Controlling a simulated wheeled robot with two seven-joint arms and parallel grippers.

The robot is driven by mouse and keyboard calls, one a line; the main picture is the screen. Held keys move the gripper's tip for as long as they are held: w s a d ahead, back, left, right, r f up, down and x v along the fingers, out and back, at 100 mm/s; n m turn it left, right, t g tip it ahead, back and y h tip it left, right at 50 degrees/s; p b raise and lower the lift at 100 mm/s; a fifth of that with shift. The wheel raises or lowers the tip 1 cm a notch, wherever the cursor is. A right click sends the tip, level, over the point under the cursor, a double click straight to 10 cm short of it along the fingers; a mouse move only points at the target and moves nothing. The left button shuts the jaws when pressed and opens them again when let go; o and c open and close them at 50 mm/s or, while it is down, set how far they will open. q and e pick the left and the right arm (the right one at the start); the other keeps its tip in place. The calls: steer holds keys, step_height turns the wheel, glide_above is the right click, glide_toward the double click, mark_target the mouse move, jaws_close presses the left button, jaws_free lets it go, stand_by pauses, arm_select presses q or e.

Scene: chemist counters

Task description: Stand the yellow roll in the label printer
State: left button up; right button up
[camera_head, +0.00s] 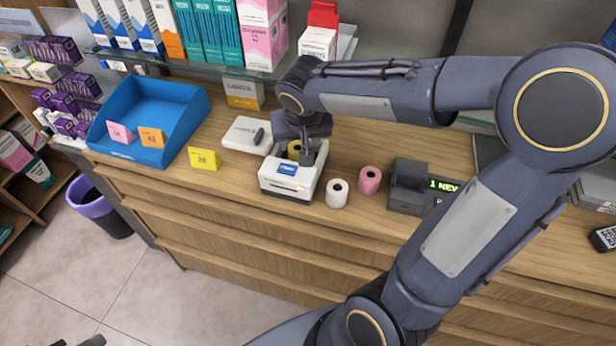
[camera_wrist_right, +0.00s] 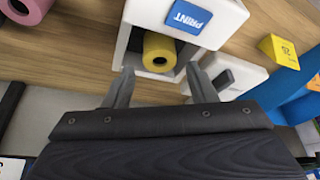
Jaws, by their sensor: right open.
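The label printer (camera_head: 290,184) is a white box with a blue label on the counter. In the right wrist view the printer (camera_wrist_right: 228,18) has an open bay, and the yellow roll (camera_wrist_right: 158,45) is inside it with its cored end facing the camera. The roll looks upright. In the head view the yellow roll (camera_head: 294,149) shows only partly behind my right gripper (camera_head: 303,152). In the right wrist view the fingers of my right gripper (camera_wrist_right: 160,85) are spread and empty, just beside the bay and apart from the roll. My left gripper is not seen.
A white roll (camera_head: 337,193) and a pink roll (camera_head: 370,180) stand right of the printer. A dark display unit (camera_head: 408,187) is further right. A white device (camera_head: 245,134), a yellow card (camera_head: 204,158) and a blue tray (camera_head: 190,125) are left. A glass shelf with boxes hangs behind.

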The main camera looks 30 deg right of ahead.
steer(key=s+a+f+n+y, duration=0.1)
steer(key=s+a+y, duration=0.1)
steer(key=s, duration=0.7)
steer(key=s+a+f+n+t+y+b, duration=0.1)
steer(key=s+a+n+y, duration=0.1)
steer(key=s, duration=0.8)
steer(key=shift+s+a+y+b, duration=0.25)
steer(key=shift+a+y, duration=0.55)
steer(key=shift+a, duration=0.4)
